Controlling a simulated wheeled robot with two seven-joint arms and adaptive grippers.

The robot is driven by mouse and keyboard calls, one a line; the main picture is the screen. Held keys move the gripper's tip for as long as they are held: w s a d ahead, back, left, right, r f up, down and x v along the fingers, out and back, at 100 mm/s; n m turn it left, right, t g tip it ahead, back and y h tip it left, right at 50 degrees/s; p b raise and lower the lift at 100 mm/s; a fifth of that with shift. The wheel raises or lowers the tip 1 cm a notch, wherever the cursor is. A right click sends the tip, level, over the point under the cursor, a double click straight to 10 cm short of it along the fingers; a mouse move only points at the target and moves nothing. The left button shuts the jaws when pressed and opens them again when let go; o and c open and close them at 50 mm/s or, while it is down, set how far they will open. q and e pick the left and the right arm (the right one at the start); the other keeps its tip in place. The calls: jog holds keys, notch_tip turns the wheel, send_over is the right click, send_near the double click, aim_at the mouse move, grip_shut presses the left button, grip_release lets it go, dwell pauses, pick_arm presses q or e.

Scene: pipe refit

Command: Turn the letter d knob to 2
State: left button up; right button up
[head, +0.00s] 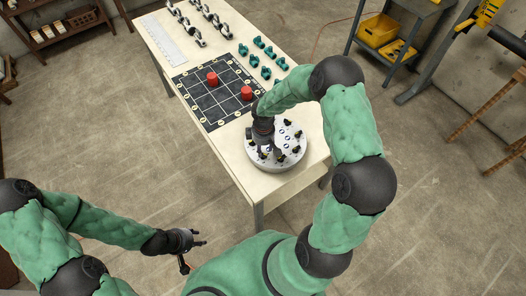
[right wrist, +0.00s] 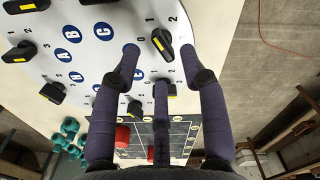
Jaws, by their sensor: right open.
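A round white panel (head: 292,163) with black knobs sits on the near end of the table. In the right wrist view the panel (right wrist: 110,30) shows blue letter circles, printed numbers and black knobs with yellow marks. I can read A, B and C; I cannot make out a d. One black knob (right wrist: 163,42), with 1 and 2 printed above it, lies just beyond my right gripper's fingertips. My right gripper (right wrist: 160,62) is open, its fingers spread over the panel edge. In the head view my left gripper (head: 202,240) hangs away from the table; its opening is unclear.
A black grid board (head: 208,104) with two red cylinders (head: 212,78) lies behind the panel. Several teal parts (head: 258,42) and metal parts lie farther back on the table (head: 165,50). A cart with yellow bins (head: 378,30) stands at the back right.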

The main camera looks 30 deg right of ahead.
aim_at(263, 155)
jog(key=shift+f, duration=1.8)
grip_shut()
